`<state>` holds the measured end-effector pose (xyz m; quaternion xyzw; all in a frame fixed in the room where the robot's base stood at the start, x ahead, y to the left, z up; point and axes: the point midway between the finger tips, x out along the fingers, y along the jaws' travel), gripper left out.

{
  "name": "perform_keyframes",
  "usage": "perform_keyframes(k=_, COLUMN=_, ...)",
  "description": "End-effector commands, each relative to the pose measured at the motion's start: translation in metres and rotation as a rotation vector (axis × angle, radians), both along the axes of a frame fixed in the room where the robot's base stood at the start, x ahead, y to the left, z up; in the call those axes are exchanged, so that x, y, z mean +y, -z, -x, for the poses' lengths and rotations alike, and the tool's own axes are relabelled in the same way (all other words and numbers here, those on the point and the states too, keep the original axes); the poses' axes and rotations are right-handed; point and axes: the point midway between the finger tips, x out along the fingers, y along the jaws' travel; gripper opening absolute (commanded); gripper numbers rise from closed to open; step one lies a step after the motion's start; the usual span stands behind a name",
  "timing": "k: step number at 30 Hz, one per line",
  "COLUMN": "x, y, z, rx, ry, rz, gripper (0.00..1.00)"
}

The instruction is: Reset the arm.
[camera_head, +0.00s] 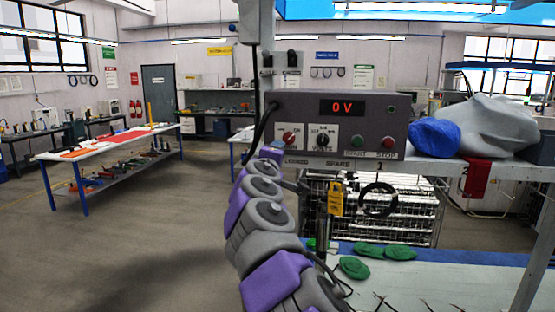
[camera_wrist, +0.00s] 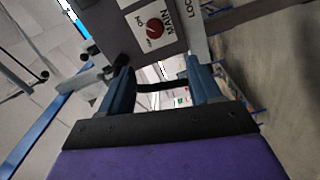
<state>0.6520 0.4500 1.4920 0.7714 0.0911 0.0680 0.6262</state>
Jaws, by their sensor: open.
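My arm (camera_head: 265,215), purple and grey, reaches up from the bottom middle of the head view. My gripper (camera_head: 270,152) is at its far end, by the lower left of the grey control panel (camera_head: 300,103). In the wrist view my gripper (camera_wrist: 160,68) has its two blue-grey fingers apart. A dark band crosses the gap; I cannot tell what it is. The panel's red MAIN switch (camera_wrist: 156,29) lies just beyond the fingertips, apparently not held. The panel display (camera_head: 342,107) reads 0 V.
A yellow tag (camera_head: 335,198) and a black ring (camera_head: 378,199) hang below the panel. Green pieces (camera_head: 355,268) lie on the bench (camera_head: 440,285). A blue bundle (camera_head: 433,137) and grey cover sit right of the panel. Open floor (camera_head: 150,235) lies to the left.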

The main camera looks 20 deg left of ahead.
Motion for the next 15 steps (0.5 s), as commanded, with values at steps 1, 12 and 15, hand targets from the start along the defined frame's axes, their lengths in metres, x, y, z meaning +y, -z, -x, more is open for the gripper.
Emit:
perform_keyframes(k=1, x=-0.0023, y=-0.0011, z=0.0001, rx=0.000, ry=0.002, rz=-0.001, gripper=0.63)
perform_keyframes(k=12, x=-0.0019, y=-0.0015, z=0.0007, rx=-0.002, ry=0.002, rz=0.000, gripper=0.63)
perform_keyframes(k=15, x=-0.0089, y=-0.0012, z=-0.0021, rx=0.005, ry=0.021, rz=-0.002, gripper=0.63)
